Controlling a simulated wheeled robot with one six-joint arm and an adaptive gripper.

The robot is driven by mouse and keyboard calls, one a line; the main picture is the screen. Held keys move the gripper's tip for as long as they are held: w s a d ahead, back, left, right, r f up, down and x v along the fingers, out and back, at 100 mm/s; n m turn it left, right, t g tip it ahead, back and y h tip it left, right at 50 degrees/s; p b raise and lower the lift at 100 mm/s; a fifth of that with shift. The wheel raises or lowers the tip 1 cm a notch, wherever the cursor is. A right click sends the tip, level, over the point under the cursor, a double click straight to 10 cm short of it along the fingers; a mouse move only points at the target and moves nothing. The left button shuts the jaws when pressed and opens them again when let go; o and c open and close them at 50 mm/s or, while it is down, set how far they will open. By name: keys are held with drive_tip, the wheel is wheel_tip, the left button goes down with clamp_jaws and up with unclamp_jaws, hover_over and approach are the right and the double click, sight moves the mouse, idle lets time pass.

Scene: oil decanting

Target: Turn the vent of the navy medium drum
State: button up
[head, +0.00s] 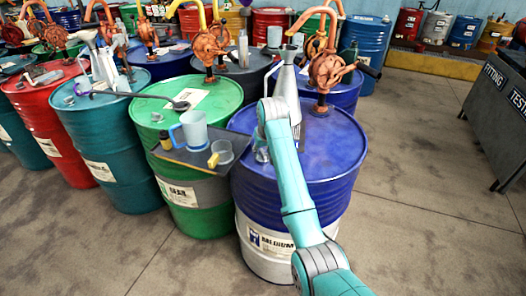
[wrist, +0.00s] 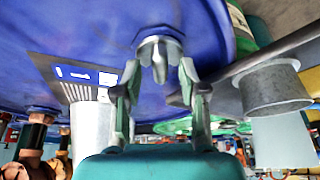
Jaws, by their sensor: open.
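The navy medium drum (head: 330,165) stands at the front, with a blue top and a white lower band bearing a label. In the wrist view its blue lid (wrist: 95,30) fills the upper part. The vent (wrist: 155,52), a small silver metal fitting, stands out from the lid near its rim. My gripper (wrist: 158,78) is open, with one finger on each side of the vent and visible gaps between. In the head view my arm covers most of the gripper and the vent.
A metal can (head: 285,92) and an orange pump (head: 325,72) stand on the lid.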

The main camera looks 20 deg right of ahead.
drive_tip(key=shift+w+f, duration=0.1)
drive_tip(key=shift+f, duration=0.1)
clamp_jaws()
idle(0.3)
drive_tip(key=m+h, duration=0.2)
drive_tip(key=m, duration=0.3)
drive_tip(key=shift+a, duration=0.15)
drive_tip(key=m+h, duration=0.1)
drive_tip(key=m, duration=0.2)
drive_tip(key=m+g, duration=0.1)
drive_tip(key=m, duration=0.2)
drive_tip(key=shift+g+h, duration=0.3)
drive_tip(key=shift+h, duration=0.1)
